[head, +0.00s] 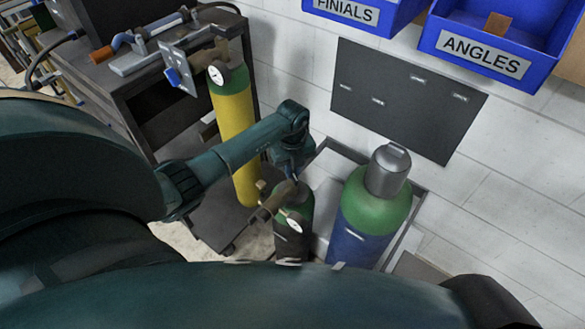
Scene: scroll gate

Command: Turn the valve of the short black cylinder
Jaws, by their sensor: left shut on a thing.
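The short black cylinder (288,243) with a green shoulder stands low in the middle of the head view, its bottom hidden behind my own arm. A brownish regulator with a round white gauge (293,226) is at its top. My left gripper (292,176) points down from above at the cylinder's top and is shut on the valve there. The valve itself is mostly hidden by the fingers and the regulator. My right gripper is not in view.
A tall yellow cylinder (236,125) with a gauge stands behind my left arm. A blue cylinder (357,235) with a green shoulder and grey cap stands close to the right. Behind are a dark wall panel (400,95) and blue bins (480,62). A dark workbench (110,75) stands at upper left.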

